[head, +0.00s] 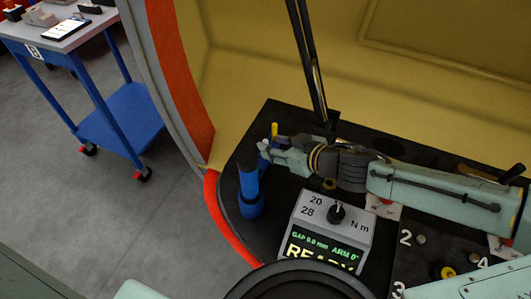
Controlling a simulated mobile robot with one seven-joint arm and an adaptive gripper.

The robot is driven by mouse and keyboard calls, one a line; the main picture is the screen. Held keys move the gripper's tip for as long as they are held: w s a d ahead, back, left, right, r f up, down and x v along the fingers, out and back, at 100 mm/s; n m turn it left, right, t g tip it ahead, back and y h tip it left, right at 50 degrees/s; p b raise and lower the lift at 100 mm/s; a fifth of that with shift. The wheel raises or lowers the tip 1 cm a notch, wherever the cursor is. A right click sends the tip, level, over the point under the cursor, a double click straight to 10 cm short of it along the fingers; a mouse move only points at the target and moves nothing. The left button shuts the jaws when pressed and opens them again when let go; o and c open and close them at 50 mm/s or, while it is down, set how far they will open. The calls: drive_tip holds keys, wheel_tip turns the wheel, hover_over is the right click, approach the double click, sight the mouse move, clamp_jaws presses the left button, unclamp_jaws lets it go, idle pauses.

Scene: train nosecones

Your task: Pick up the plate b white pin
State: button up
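My gripper (266,150) is at the left end of my pale green arm, which reaches in from the right over the black work surface (232,205). Its fingertips are small and point left, just above the top of an upright blue tool or post (250,190). I cannot tell whether they touch it, or whether the fingers are open or shut. I cannot make out a white pin. Two pale plates with red marks, one below my arm (386,208) and one at the right edge (503,249), are partly covered, and their lettering is unreadable.
A yellow upright piece (274,130) stands behind the gripper. A grey torque display box (325,228) reads "READY", with the bottom cut off. A dark post (309,60) rises behind my wrist. Numbered spots with round pegs (421,239) lie at right. A blue cart (120,115) stands far left.

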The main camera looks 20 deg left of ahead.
sight(265, 141)
drive_tip(key=b+x, duration=0.1)
drive_tip(key=x, duration=0.1)
drive_tip(key=b+x, duration=0.2)
drive_tip(key=shift+d+f, duration=0.25)
drive_tip(key=shift+f, duration=0.05)
drive_tip(key=shift+w+a, duration=0.2)
drive_tip(key=shift+a, duration=0.15)
drive_tip(key=shift+r, duration=0.1)
drive_tip(key=shift+c, duration=0.3)
clamp_jaws()
